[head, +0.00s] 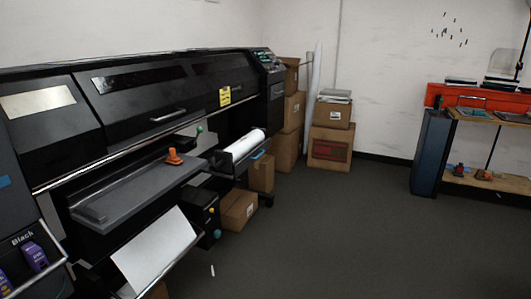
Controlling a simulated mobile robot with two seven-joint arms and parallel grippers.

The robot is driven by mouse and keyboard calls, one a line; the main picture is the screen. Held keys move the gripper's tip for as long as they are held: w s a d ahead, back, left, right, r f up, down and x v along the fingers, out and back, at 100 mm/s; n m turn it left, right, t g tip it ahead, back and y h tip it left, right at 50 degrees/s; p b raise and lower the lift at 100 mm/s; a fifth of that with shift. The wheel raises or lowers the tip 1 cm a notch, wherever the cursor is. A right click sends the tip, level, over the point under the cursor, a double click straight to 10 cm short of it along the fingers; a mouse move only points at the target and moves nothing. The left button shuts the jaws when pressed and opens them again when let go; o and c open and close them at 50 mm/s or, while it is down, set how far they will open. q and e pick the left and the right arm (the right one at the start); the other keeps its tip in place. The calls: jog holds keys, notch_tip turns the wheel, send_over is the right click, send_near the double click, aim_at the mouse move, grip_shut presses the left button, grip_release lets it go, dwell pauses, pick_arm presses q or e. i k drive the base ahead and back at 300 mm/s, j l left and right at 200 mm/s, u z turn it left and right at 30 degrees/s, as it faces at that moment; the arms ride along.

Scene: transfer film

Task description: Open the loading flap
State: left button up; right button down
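A large black printer (130,90) runs along the left wall. Its upper front has a long panel with a bar handle (168,115), which looks closed. Below it a grey shelf (140,190) sticks out with an orange clamp-like piece (173,157) on it. A white roll (246,144) lies in an opening at the printer's right part. I cannot tell for certain which panel is the loading flap. Neither of my grippers is in view.
Cardboard boxes (330,147) stand by the back wall, and others (240,208) sit beside the printer. A workbench (490,182) with a blue side cabinet (430,150) is at the right. The grey floor (340,235) in the middle is mostly clear.

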aim_at(243, 165)
jog(key=i+l, duration=0.4)
jog(key=i, duration=0.15)
jog(key=i+l, duration=0.4)
jog(key=i, duration=0.2)
jog(key=i+l, duration=0.35)
jog(key=i, duration=0.2)
jog(key=i+l, duration=0.4)
jog(key=i, duration=1.65)
jog(key=z, duration=0.05)
